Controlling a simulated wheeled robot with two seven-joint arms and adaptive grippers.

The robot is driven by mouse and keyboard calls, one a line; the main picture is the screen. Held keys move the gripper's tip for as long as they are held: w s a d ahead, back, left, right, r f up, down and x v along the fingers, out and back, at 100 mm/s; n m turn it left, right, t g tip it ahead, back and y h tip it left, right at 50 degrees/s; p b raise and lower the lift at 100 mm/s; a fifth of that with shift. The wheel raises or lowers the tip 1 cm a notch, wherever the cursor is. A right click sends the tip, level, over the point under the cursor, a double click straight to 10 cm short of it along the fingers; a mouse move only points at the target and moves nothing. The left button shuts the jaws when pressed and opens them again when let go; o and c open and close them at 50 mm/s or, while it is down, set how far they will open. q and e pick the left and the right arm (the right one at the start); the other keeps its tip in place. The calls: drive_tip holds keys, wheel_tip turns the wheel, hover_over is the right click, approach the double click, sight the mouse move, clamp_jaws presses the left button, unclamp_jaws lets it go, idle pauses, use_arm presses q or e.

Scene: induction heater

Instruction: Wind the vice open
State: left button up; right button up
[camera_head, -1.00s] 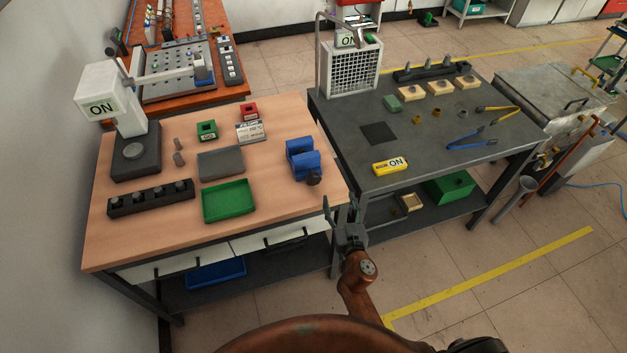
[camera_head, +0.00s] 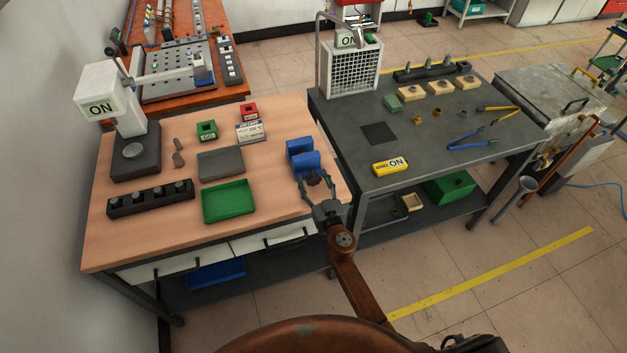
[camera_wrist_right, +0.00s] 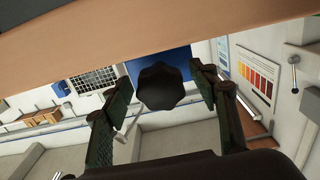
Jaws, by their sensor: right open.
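The blue vice (camera_head: 303,157) stands at the right front of the wooden bench. Its dark lobed knob (camera_head: 314,179) faces the front edge. My right gripper (camera_head: 317,187) is open, with its fingers at either side of the knob in the head view. In the right wrist view the knob (camera_wrist_right: 162,86) sits between the two open fingers (camera_wrist_right: 158,95), with gaps on both sides, and a patch of the blue vice (camera_wrist_right: 196,60) shows behind it. Whether the fingertips reach past the knob is hard to tell. My left gripper is not in view.
On the wooden bench (camera_head: 135,235), a green tray (camera_head: 228,201) and a grey block (camera_head: 221,164) lie left of the vice. A dark grey table (camera_head: 350,145) stands close on the right, with a yellow ON box (camera_head: 390,166). The floor in front is clear.

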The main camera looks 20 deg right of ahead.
drive_tip(key=c, duration=1.2)
drive_tip(key=shift+o, duration=0.2)
drive_tip(key=shift+n, duration=0.4)
